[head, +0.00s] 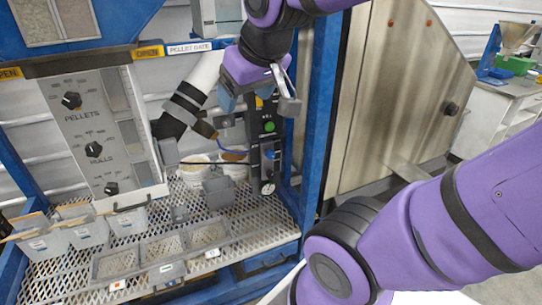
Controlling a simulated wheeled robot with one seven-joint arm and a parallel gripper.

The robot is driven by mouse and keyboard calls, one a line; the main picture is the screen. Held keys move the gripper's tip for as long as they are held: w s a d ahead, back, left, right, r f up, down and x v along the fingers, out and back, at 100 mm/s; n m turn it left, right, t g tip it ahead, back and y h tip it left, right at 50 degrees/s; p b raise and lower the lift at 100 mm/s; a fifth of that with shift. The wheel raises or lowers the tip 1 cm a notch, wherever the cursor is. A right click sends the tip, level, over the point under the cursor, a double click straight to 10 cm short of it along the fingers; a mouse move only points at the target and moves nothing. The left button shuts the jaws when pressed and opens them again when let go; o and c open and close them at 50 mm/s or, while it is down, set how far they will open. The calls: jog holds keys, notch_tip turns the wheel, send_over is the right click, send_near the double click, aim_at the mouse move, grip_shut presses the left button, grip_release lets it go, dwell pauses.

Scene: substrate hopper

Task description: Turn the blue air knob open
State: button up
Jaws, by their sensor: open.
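A narrow black control panel (258,150) stands upright beside the blue frame post. A round white gauge (267,188) is at the panel's bottom. My gripper (259,103) is open and empty, pointing down in front of the panel's top and above the blue knob. It hides part of the panel's upper end. I cannot tell whether it touches the panel.
A grey panel with black dials marked pellets and hulls (97,135) stands at the left. Small bins (88,232) and a divided tray (160,250) rest on the mesh shelf. A blue post (318,110) stands close right of the control panel. A black-banded white chute (190,100) is left of my gripper.

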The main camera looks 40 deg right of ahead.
jog(key=w+d+f+t+h, duration=0.1)
jog(key=w+d+f, duration=0.35)
jog(key=w, duration=0.35)
jog(key=w+d+f+m+t, duration=0.1)
jog(key=w+d+f+t, duration=0.15)
jog(key=w+d, duration=0.4)
jog(key=w+d+f+h, duration=0.1)
jog(key=w+d+f, duration=0.3)
jog(key=w, duration=0.5)
jog(key=w+d+f+t, duration=0.1)
jog(key=w+d+f, duration=0.1)
jog(key=d+f, duration=0.3)
jog(key=w+d+f+t, duration=0.2)
jog(key=w+d+f, duration=0.15)
jog(key=f, duration=0.45)
jog(key=m+t+h, duration=0.1)
jog(key=m+t, duration=0.2)
send_near(272, 155)
jog(key=w+a+r, duration=0.3)
jog(key=w+r, duration=0.3)
jog(key=s+d+f+m+t+h, duration=0.1)
jog(key=s+d+f+m+h, duration=0.15)
jog(key=s+f, duration=0.45)
jog(key=shift+n, duration=0.35)
jog(key=x, duration=0.7)
jog(key=a+x, duration=0.1)
jog(key=x, duration=0.3)
jog(key=shift+w+f, duration=0.2)
jog(key=shift+w, duration=0.35)
jog(key=c, duration=0.9)
